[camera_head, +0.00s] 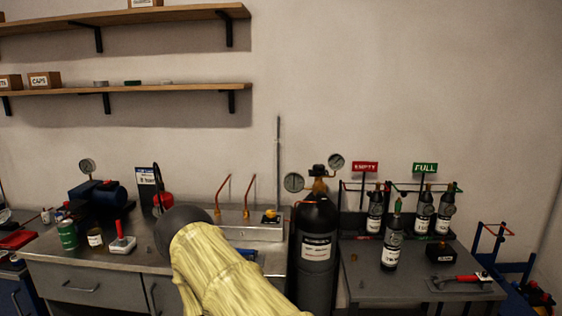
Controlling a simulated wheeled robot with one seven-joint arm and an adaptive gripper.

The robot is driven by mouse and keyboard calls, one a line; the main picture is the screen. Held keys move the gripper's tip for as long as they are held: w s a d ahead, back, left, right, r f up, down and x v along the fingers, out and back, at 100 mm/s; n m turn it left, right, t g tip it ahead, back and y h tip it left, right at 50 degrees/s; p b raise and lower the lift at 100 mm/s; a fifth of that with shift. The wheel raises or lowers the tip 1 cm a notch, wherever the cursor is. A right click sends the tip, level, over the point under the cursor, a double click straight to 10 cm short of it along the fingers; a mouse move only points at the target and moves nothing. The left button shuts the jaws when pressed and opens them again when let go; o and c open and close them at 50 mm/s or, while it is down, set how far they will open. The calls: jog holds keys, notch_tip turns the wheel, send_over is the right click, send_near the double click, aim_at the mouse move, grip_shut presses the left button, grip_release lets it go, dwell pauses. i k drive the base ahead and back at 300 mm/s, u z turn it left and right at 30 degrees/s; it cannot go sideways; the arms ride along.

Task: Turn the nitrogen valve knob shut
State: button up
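A tall black gas cylinder (316,280) with a white label stands between the bench and the right-hand table. The label is too small to read, so I cannot confirm that it is nitrogen. A brass valve (319,186) sits on its top with a dark knob (318,170) above it. Two round gauges, a left one (293,182) and a higher right one (337,161), flank the valve. My arm, in a pale yellow cover with a dark rounded joint, rises from the bottom, left of the cylinder. My gripper is not visible.
A metal bench (95,265) with a sink, two copper taps and several tools stands left. A table (410,278) on the right holds several small bottles, a black box and a red-handled tool under EMPTY (365,167) and FULL (425,168) signs. Wall shelves (150,91) hang upper left.

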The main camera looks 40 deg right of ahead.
aim_at(318, 167)
jog(key=z, duration=0.1)
jog(key=i, duration=0.75)
jog(key=z, duration=0.85)
jog(key=i, duration=0.65)
jog(key=z, duration=0.65)
